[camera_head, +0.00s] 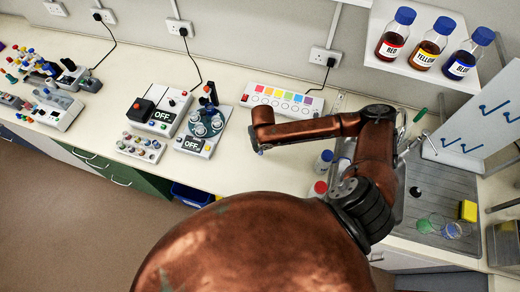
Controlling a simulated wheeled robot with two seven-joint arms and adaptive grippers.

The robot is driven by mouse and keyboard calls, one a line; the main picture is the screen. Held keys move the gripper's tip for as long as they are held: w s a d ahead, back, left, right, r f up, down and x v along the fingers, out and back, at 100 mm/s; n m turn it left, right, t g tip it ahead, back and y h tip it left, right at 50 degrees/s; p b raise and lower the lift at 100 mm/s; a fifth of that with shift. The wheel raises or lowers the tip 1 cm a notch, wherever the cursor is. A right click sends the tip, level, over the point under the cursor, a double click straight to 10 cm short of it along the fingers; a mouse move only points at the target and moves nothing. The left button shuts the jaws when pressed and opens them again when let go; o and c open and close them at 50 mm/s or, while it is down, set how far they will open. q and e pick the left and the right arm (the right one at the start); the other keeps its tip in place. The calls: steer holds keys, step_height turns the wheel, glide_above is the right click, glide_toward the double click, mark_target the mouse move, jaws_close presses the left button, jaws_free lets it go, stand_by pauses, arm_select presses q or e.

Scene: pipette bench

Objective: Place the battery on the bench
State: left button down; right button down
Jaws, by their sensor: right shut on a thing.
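My right arm reaches over the bench (225,175) from the right, and its forearm points left. I cannot tell whether that thing touches the bench top. My left gripper is not in view.
A strip with coloured squares (282,99) lies behind. Red- and blue-capped bottles (324,160) stand right of the gripper. Bare bench lies in front of it. A shelf of labelled bottles (427,47) is at upper right.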

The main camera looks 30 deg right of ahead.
steer(key=shift+a+f, duration=0.1)
steer(key=shift+f, duration=1.2)
steer(key=c, duration=1.8)
jaws_free()
steer(key=shift+f, duration=0.1)
step_height(320, 180, up, 12)
steer(key=s, duration=0.1)
steer(key=shift+s+a+b, duration=0.2)
steer(key=shift+b, duration=0.2)
